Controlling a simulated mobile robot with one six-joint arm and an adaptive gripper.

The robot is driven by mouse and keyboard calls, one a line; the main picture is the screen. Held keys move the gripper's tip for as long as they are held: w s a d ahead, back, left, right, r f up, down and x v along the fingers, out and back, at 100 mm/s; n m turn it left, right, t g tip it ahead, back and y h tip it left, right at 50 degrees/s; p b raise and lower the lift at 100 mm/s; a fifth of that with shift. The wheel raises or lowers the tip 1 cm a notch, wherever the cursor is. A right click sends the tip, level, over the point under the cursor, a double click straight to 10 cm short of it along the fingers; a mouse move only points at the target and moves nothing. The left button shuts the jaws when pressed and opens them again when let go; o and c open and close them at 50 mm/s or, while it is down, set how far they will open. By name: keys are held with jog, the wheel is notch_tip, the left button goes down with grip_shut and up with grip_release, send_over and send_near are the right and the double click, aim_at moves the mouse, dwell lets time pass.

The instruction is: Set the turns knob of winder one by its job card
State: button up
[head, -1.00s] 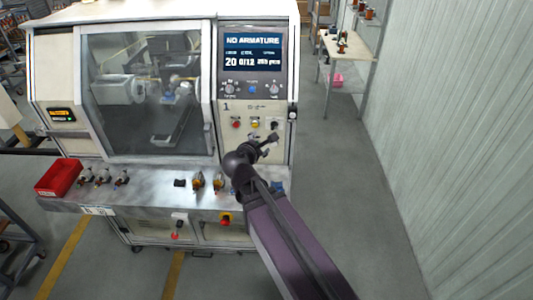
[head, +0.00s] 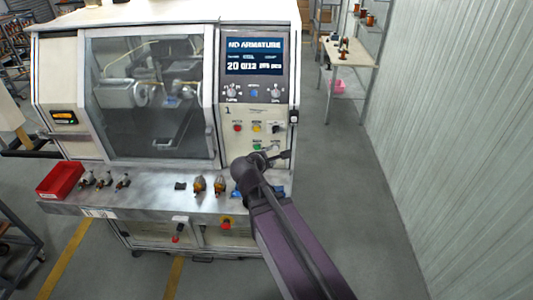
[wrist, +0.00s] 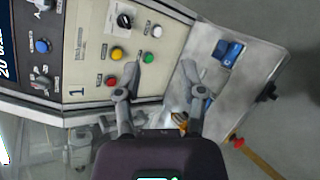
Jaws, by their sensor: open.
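Winder one (head: 255,128), marked 1, has a screen (head: 254,56) reading "NO ARMATURE" with 20 and 0/12 below. Under the screen are a left knob (head: 232,90) and a right knob (head: 275,90); the left one looks labelled turns, but the print is blurred. The wrist view shows the left knob (wrist: 41,83) at its left edge and the right knob (wrist: 42,4) at its top corner. My gripper (head: 282,155) is open and empty, low before the panel, below and right of the left knob. Its spread fingers (wrist: 160,68) touch no knob. I cannot make out a job card.
Red, yellow and green buttons and a black selector (wrist: 124,20) sit on the lower panel. A blue button (head: 254,92) lies between the knobs. The shelf below holds a red bin (head: 60,180), several armatures and blue parts (wrist: 227,52). The floor at right is clear.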

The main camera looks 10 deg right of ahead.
jog(key=s+d+f+m+g+y+b, duration=0.1)
jog(key=s+f+m+g+y+b, duration=0.1)
jog(key=f, duration=0.7)
jog(key=s+d+f+m+g+y+b, duration=0.1)
jog(key=s+f+m+g+y+b, duration=0.1)
jog(key=s+f+m+g+b, duration=0.3)
jog(key=s+d+f+m+g+y+b, duration=0.1)
jog(key=s+f+m+g+y+b, duration=0.2)
jog(key=s+f+m+b, duration=0.3)
notch_tip(320, 180, down, 7)
jog(key=m+b, duration=0.3)
jog(key=m, duration=0.1)
jog(key=shift+m, duration=0.4)
jog(key=shift+s+d, duration=0.1)
jog(key=shift+d, duration=0.1)
